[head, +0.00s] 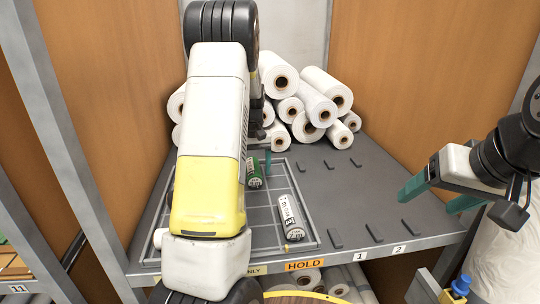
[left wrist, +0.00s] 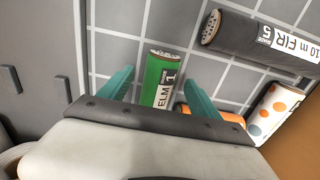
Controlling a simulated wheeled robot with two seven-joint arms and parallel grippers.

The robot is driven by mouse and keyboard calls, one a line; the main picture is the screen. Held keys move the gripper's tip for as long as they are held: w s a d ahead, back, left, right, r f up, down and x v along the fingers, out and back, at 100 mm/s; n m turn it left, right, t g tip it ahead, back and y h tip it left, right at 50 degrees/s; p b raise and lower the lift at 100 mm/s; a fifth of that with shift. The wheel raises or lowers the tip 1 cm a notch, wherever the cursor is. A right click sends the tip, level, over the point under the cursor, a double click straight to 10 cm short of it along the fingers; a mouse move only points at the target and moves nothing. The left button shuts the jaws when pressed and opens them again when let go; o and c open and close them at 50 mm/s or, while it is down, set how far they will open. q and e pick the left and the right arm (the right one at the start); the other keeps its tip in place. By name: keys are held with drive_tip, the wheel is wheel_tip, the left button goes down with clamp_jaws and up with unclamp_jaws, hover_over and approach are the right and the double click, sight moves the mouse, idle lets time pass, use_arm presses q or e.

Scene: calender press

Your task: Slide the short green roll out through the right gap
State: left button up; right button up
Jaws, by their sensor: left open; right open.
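The short green roll (head: 254,172) lies on the gridded tray (head: 262,240) on the shelf, partly hidden by my left arm in the head view. In the left wrist view the green roll (left wrist: 160,80) shows a white label reading ELM 1. My left gripper (left wrist: 159,76) is open, with one teal finger on each side of the roll. I cannot tell whether the fingers touch it. In the head view only a teal part of this gripper (head: 267,160) shows. My right gripper (head: 435,195) is open and empty at the right, away from the tray. I cannot make out the right gap.
A dark grey roll (left wrist: 255,35) and a dotted white roll (left wrist: 273,112) lie near the green one. A grey-white roll (head: 291,217) lies at the tray's front right. White rolls (head: 312,105) are stacked behind. Small dark blocks (head: 373,232) stand on otherwise clear shelf to the right.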

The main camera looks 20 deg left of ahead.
use_arm(q)
drive_tip(key=shift+f, duration=0.85)
drive_tip(key=c, duration=1.5)
drive_tip(key=shift+s+d+r, duration=0.1)
drive_tip(key=shift+s+d, duration=0.6)
drive_tip(key=shift+s, duration=0.8)
drive_tip(key=shift+s+d+f, duration=0.1)
drive_tip(key=shift+s+d, duration=0.65)
drive_tip(key=shift+s, duration=0.8)
drive_tip(key=shift+s+d+r, duration=0.1)
drive_tip(key=shift+s+d, duration=0.6)
drive_tip(key=shift+s, duration=0.8)
drive_tip(key=shift+s+d, duration=0.75)
drive_tip(key=shift+s, duration=0.75)
drive_tip(key=shift+s+d, duration=0.7)
drive_tip(key=shift+s, duration=0.8)
drive_tip(key=shift+s+d, duration=0.75)
drive_tip(key=shift+s, duration=0.75)
drive_tip(key=shift+s, duration=0.1)
drive_tip(key=shift+s+d, duration=0.35)
drive_tip(key=shift+s, duration=0.35)
drive_tip(key=shift+s+d, duration=0.4)
drive_tip(key=shift+s, duration=0.35)
drive_tip(key=shift+s+d, duration=0.35)
drive_tip(key=shift+s, duration=0.35)
